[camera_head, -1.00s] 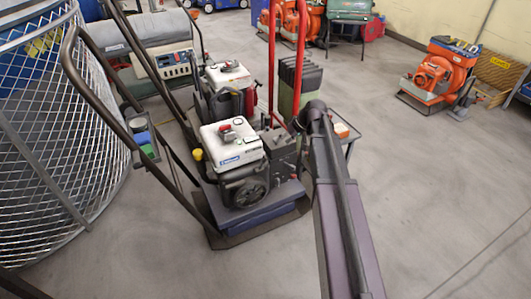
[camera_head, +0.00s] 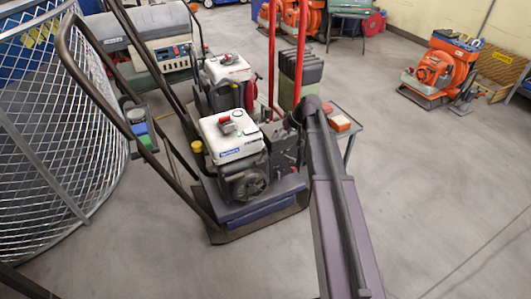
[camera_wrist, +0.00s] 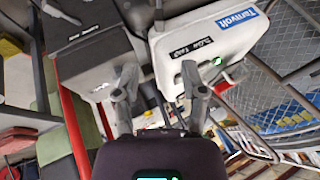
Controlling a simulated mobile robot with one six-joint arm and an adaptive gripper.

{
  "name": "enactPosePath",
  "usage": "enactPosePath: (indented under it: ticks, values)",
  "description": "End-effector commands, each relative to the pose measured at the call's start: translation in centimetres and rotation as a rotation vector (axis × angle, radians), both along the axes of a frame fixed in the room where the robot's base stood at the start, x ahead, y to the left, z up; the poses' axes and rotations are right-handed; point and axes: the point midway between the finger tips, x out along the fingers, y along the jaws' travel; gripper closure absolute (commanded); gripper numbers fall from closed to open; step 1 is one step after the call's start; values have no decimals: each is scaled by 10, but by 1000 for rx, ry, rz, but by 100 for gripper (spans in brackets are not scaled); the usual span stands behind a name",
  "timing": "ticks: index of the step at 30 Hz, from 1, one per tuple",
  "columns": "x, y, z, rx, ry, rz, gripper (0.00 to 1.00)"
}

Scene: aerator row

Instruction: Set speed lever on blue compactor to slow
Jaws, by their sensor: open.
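The blue compactor stands mid-floor in the head view, with a blue base (camera_head: 262,206) and a white engine cover (camera_head: 228,136). In the wrist view its white cover (camera_wrist: 215,45) shows upside down, with a blue maker's label (camera_wrist: 241,20). A black label (camera_wrist: 193,48) on it seems to read slow and fast. A thin grey upright piece (camera_wrist: 158,18) near that label may be the speed lever; its setting cannot be told. My gripper (camera_wrist: 158,86) is open, its two fingers apart beside the cover and dark box. In the head view my arm hides the gripper.
A dark box (camera_wrist: 95,45) adjoins the cover. Dark handle bars (camera_head: 105,85) and a wire cage (camera_head: 55,150) stand left, red bars (camera_head: 302,50) behind. A small table (camera_head: 343,115) is right of the compactor. Open floor lies to the right.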

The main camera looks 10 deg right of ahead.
Motion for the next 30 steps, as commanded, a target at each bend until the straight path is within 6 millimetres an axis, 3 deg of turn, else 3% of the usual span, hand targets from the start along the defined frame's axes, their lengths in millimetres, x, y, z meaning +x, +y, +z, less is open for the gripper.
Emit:
enactPosePath:
  ticks: [30]
  values:
    - [25, 43, -80, 0, 0, 0, 46]
